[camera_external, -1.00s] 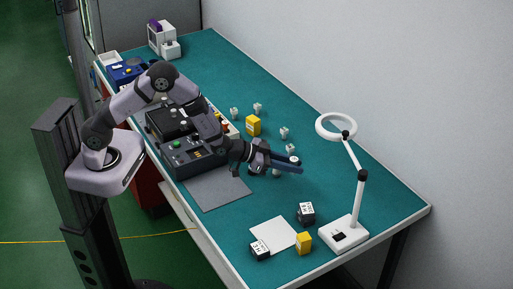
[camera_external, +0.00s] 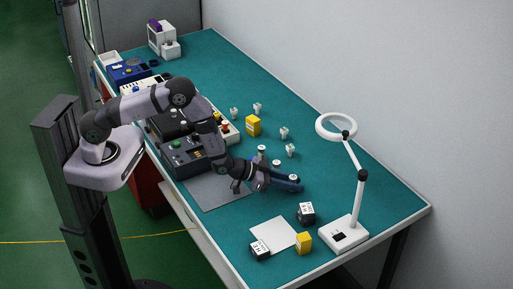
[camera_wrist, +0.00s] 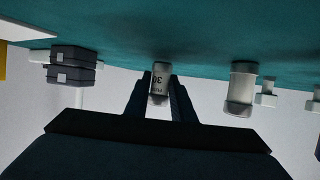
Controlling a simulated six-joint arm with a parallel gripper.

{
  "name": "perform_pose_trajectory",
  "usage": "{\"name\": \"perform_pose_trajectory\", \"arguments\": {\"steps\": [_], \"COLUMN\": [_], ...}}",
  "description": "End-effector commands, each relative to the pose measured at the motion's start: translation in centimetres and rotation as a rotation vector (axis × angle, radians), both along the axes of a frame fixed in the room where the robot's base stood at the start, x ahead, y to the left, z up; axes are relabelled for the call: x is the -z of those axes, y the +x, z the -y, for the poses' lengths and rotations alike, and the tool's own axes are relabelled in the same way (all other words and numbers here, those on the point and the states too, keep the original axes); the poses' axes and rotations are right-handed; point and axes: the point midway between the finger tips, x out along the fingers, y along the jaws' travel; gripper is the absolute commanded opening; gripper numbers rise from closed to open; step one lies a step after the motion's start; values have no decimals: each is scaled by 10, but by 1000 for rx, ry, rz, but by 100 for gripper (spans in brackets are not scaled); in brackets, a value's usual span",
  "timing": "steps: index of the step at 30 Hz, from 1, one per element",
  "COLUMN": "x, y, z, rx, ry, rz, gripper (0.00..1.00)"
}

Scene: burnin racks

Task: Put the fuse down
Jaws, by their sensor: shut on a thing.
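My gripper (camera_external: 288,183) is low over the teal table (camera_external: 345,185), to the right of the grey mat. It is shut on a small pale cylindrical fuse (camera_wrist: 160,80) with dark print. The fuse sits between the fingertips in the wrist view, where the table shows at the top. Its pale top (camera_external: 293,178) also shows in the external view. The fuse looks close to the table surface; I cannot tell whether it touches.
Another cylinder (camera_wrist: 241,85) stands beside the held fuse in the wrist view. Several small pale parts (camera_external: 291,150) stand behind my gripper. A dark block (camera_external: 306,212), white sheet (camera_external: 273,233), yellow block (camera_external: 304,243) and ring lamp (camera_external: 346,232) are nearer the front. The grey mat (camera_external: 215,192) lies left.

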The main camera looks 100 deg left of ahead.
Motion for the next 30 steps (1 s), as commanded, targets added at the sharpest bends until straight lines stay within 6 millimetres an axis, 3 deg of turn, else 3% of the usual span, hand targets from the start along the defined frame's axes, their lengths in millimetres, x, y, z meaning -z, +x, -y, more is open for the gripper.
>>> {"name": "perform_pose_trajectory", "arguments": {"steps": [16, 17, 19, 30], "x": [10, 9, 9, 7], "y": [0, 0, 0, 0], "z": [0, 0, 0, 0], "rx": [0, 0, 0, 0], "ry": [0, 0, 0, 0], "rz": [1, 1, 1, 1], "gripper": [0, 27, 41, 41]}}
